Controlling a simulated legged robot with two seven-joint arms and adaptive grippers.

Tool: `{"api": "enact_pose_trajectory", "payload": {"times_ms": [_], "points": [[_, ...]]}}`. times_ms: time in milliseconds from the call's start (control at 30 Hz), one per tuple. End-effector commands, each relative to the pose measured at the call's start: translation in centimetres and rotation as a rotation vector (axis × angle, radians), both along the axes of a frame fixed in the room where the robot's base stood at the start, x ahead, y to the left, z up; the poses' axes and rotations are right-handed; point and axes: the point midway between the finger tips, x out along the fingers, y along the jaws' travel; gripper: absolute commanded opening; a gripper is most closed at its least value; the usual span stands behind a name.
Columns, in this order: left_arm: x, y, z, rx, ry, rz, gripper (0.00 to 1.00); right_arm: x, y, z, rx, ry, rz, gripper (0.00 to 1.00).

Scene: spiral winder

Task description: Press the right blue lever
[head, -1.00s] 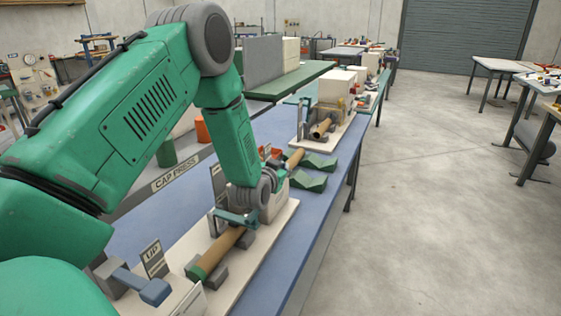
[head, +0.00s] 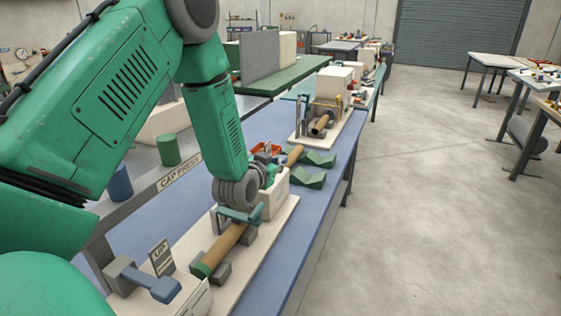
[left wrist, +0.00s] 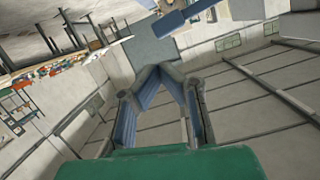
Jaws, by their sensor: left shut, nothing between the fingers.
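A blue lever (head: 152,282) with a grey pivot stands at the near left of the white base, beside an "UP" sign. A second, teal-blue lever (head: 240,215) lies at the right end of the same base, close under my left wrist. A brown tube (head: 226,245) with a green end rests between the two. In the left wrist view, my left gripper (left wrist: 160,70) is shut and empty, its fingertips together. A blue bar (left wrist: 185,18) shows above the fingertips; I cannot tell whether they touch. My right gripper is not in view.
The base (head: 268,238) stands on a blue table (head: 300,225). Green V-shaped blocks (head: 310,179) and another winding station (head: 320,125) stand farther back. A "CAP PRESS" rail (head: 180,172) with a green cup (head: 168,150) is at the left. Open floor lies to the right.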

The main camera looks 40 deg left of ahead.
Motion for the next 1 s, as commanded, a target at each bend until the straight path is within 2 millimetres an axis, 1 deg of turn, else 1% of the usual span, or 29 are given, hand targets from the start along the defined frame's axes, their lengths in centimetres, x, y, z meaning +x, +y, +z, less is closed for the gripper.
{"api": "enact_pose_trajectory", "payload": {"times_ms": [33,100,200,300,1000], "points": [[-0.8,-0.3,0.2,0.0,0.001,0.0,0.0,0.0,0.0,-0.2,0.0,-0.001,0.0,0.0],[-1.7,-0.6,0.5,0.0,-0.001,0.0,0.0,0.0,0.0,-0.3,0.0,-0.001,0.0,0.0],[-2.6,-0.9,0.8,0.0,-0.003,0.0,0.0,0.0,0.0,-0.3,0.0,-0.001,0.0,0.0],[-3.0,-1.0,0.9,0.001,-0.004,-0.001,0.0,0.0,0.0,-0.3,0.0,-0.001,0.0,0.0],[-3.0,-1.0,0.9,0.0,-0.004,0.0,0.0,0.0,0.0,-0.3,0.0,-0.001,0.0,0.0]]}}
